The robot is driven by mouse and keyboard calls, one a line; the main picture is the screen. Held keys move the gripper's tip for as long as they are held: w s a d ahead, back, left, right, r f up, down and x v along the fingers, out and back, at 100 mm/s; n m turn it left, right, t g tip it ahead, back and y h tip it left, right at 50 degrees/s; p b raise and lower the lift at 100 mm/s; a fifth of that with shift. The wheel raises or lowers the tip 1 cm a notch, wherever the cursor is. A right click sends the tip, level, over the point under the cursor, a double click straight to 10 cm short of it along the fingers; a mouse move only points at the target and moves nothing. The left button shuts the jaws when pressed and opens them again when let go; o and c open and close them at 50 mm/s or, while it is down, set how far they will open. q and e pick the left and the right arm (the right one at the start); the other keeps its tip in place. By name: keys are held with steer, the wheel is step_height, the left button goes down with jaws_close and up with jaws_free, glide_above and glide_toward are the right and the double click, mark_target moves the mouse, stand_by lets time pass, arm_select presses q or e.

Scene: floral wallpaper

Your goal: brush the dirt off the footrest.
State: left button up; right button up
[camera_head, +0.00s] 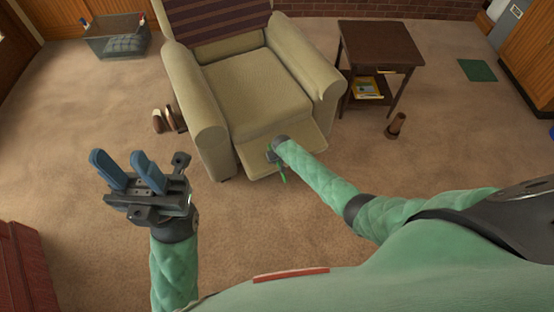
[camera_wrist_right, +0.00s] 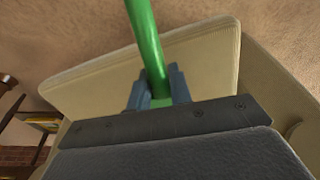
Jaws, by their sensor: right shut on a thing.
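The beige footrest (camera_head: 308,142) sticks out from the front of the armchair (camera_head: 255,90). It also shows as a pale panel in the right wrist view (camera_wrist_right: 90,88). My right gripper (camera_head: 273,156) is over the footrest, shut on a green handle, which I take to be the brush (camera_head: 282,175). In the right wrist view the handle (camera_wrist_right: 147,40) rises between the blue fingers (camera_wrist_right: 158,90). The brush's bristles are not visible. I cannot make out dirt on the footrest. My left gripper (camera_head: 125,165) is open and empty, left of the armchair.
A dark side table (camera_head: 380,45) stands right of the armchair, with brown footwear (camera_head: 396,124) beside it. More footwear (camera_head: 168,119) lies left of the chair. A grey basket (camera_head: 118,38) is at the back left. Carpet (camera_head: 440,130) at the right is mostly clear.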

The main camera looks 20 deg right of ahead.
steer(key=p+v, duration=0.3)
stand_by(0.6)
